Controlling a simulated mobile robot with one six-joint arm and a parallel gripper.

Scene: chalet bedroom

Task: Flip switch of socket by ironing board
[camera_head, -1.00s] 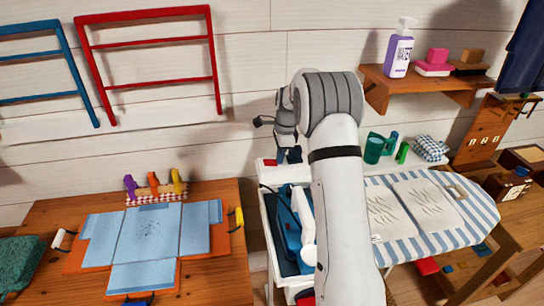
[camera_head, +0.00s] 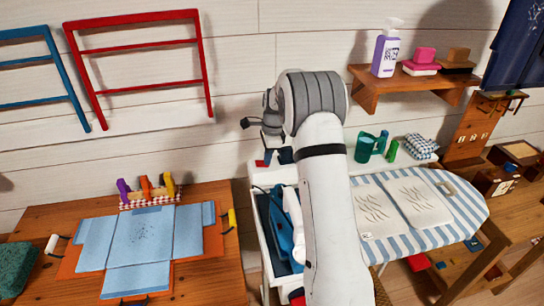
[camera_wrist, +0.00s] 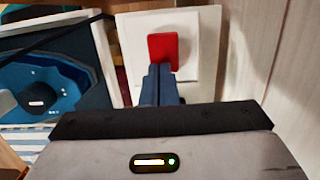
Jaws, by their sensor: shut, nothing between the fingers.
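The socket (camera_wrist: 192,38) shows in the wrist view as a white plate with a red switch (camera_wrist: 163,50) on it. My gripper (camera_wrist: 161,70) is shut and empty, its dark blue fingers together just below the red switch. The fingertips overlap the switch's lower edge in this view; I cannot tell whether they touch it. The ironing board (camera_head: 472,208) has a blue-and-white striped cover and stands to the right of my arm.
A white-framed bin with blue things (camera_head: 282,225) stands left of my arm. A wooden shelf (camera_head: 412,82) with a purple bottle (camera_head: 386,52) is above. A wooden table (camera_head: 205,270) is at left.

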